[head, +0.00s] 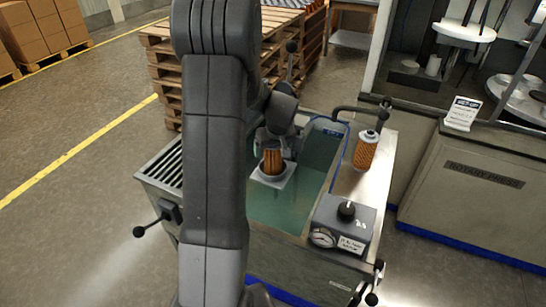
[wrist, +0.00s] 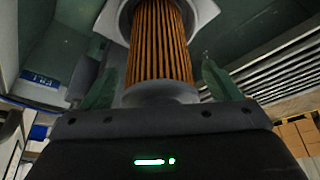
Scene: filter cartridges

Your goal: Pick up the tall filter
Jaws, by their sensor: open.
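A brown pleated filter (head: 272,161) stands on a white square holder (head: 285,178) in the tank (head: 262,210). My gripper (head: 274,142) is at this filter. In the wrist view, the pleated filter (wrist: 160,45) fills the space between the two green fingers of my open gripper (wrist: 162,84). Its pale end cap (wrist: 160,92) is close to the gripper's palm. Contact with the fingers cannot be told. A second filter (head: 366,151), orange with a pale cap, stands upright on the ledge right of the tank, apart from my gripper.
A grey control box (head: 343,220) with a knob and gauge sits at the tank's front right. A dark pipe (head: 358,110) bends over the back right. Slats (head: 163,168) line the tank's left side. Pallets (head: 165,60) stand behind; a rotary press (head: 480,185) is right.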

